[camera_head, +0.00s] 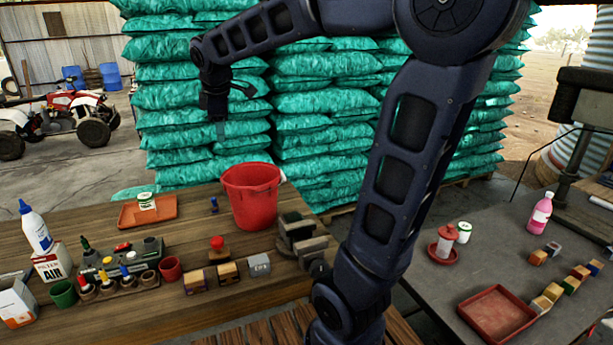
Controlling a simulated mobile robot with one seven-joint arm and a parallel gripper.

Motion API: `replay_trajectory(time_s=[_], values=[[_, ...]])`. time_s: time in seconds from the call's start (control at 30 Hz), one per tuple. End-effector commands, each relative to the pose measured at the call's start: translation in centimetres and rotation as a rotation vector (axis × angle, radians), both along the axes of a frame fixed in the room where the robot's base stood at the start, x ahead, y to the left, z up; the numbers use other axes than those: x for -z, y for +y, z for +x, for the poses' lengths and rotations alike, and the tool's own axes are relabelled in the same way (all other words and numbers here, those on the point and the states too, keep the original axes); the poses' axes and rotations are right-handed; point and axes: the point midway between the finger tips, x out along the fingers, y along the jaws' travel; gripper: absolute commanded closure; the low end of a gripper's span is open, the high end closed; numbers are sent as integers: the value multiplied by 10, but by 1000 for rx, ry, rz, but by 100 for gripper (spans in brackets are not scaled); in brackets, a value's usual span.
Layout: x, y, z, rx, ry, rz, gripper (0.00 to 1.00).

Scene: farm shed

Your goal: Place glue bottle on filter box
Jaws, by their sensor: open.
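The glue bottle (36,230) is white with a blue cap and is at the left edge of the wooden table. Its base meets the top of the white filter box (53,264), which is marked AIR, and it appears to stand on it. The bottle looks slightly tilted in this view near the picture's edge. My gripper (219,120) is raised high above the far side of the table, in front of the green sacks. It is open and empty, well apart from the bottle and box.
A red bucket (251,197), an orange tray (148,211) and a tool holder with small pots (120,274) stand on the wooden table (200,320). Small blocks lie near its middle. A grey table (450,280) at right holds a pink bottle (541,213) and a red tray (497,313).

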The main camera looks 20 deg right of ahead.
Motion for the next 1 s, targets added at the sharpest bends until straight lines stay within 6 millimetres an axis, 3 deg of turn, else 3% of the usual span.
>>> replay_trajectory(time_s=[0.03, 0.2, 0.5, 0.7, 1.0], values=[[3, -22, -13, 92, -4, 34, 51], [22, -80, -57, 419, -12, 167, 51], [70, -152, -140, 971, -24, 413, 51], [96, -171, -174, 1202, -27, 525, 51], [103, -175, -183, 1267, -26, 557, 51]])
